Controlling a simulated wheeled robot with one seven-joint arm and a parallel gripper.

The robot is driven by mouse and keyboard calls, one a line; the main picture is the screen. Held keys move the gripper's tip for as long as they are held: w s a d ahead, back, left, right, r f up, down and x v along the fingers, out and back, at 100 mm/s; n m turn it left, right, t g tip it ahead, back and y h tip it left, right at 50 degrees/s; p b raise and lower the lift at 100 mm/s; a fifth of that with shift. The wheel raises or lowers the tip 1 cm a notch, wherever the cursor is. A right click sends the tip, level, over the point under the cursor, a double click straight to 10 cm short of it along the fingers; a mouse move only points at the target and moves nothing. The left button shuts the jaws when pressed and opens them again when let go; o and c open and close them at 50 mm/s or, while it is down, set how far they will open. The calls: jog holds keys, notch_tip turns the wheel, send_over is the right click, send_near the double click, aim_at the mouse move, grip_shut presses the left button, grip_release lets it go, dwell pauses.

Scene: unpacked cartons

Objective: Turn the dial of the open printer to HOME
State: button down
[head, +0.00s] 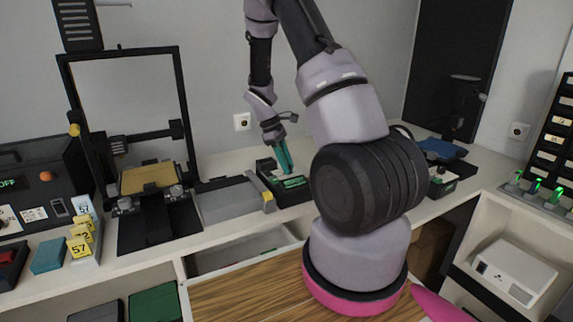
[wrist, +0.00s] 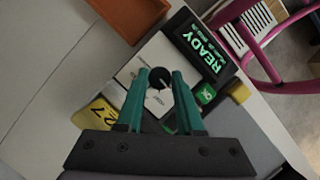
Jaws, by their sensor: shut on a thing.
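The open printer (head: 182,100), a black open frame with a tan bed, stands at the left on the counter. A control box (head: 293,197) sits to its right, under my gripper (head: 286,170). In the wrist view the box has a pale panel with a round black dial (wrist: 159,79), a display (wrist: 207,50) reading READY and a green OK button (wrist: 206,94). My gripper (wrist: 160,74) has its teal fingertips closed on either side of the dial. The marks around the dial are too small to read, and the fingers hide part of the panel.
A dark unit (head: 40,185) with an OFF display stands at the far left, near yellow number tags (head: 80,240). An orange tray (wrist: 131,16) lies close to the control box. Another dark device (head: 445,178) is right of my arm. A wooden surface (head: 235,295) is in front.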

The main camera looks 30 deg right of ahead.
jog(key=m, duration=0.2)
jog(key=m+y, duration=0.1)
jog(key=m, duration=0.2)
jog(key=shift+w+d+g+y, duration=0.1)
jog(key=shift+d+g+y, duration=0.1)
jog(key=shift+g+y, duration=0.15)
jog(key=m+y, duration=0.1)
jog(key=m, duration=0.2)
jog(key=shift+m, duration=0.3)
jog(key=m+y, duration=0.1)
jog(key=m, duration=0.1)
jog(key=m+y, duration=0.1)
jog(key=m, duration=0.1)
jog(key=shift+d+m, duration=0.2)
jog(key=shift+m, duration=0.1)
jog(key=shift+m+t+y, duration=0.45)
jog(key=shift+m+y, duration=0.2)
jog(key=shift+m, duration=1.15)
jog(key=c, duration=0.5)
grip_release()
jog(key=shift+c, duration=0.2)
jog(key=shift+r, duration=0.1)
